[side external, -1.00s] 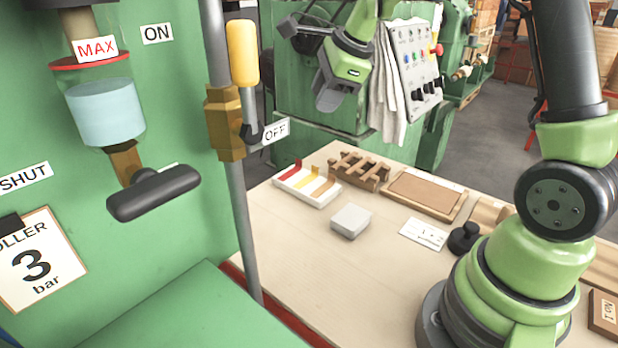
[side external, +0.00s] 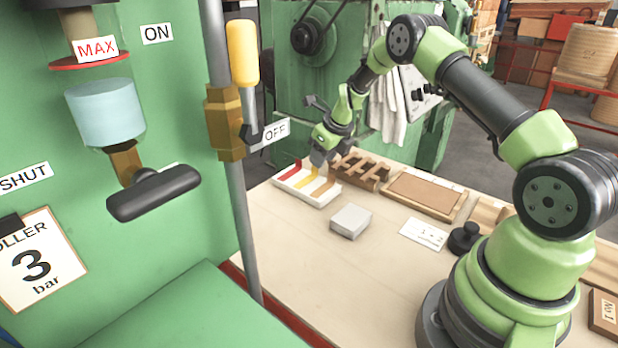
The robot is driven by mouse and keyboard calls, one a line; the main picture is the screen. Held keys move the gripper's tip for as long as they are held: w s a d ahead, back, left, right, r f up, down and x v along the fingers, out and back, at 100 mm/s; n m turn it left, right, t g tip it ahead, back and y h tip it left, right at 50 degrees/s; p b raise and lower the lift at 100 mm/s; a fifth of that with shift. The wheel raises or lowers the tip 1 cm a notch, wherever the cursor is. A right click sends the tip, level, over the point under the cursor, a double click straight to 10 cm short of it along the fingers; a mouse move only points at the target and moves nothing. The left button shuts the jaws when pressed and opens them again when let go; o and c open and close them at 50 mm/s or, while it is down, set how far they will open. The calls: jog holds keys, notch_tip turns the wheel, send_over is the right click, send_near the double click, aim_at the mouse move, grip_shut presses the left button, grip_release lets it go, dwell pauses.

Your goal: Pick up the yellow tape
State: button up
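The yellow tape (side external: 307,181) lies in the middle of a white tray (side external: 322,203) on the bench. A red tape (side external: 287,171) lies to its left and an orange-tan tape (side external: 326,189) to its right in the same tray. My gripper (side external: 317,163) points down just above the far end of the yellow tape. Its fingers are small and dark here, and I cannot tell whether they are open or touch the tape.
A wooden rack (side external: 360,168) stands close to the right of my gripper. A grey block (side external: 351,220), a framed wooden board (side external: 426,193), a white card (side external: 424,234) and a black knob (side external: 464,238) are on the bench. The front of the bench is clear.

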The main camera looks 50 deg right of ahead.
aim_at(313, 175)
jog(key=shift+x, duration=1.95)
jog(key=shift+w+r, duration=0.1)
grip_shut()
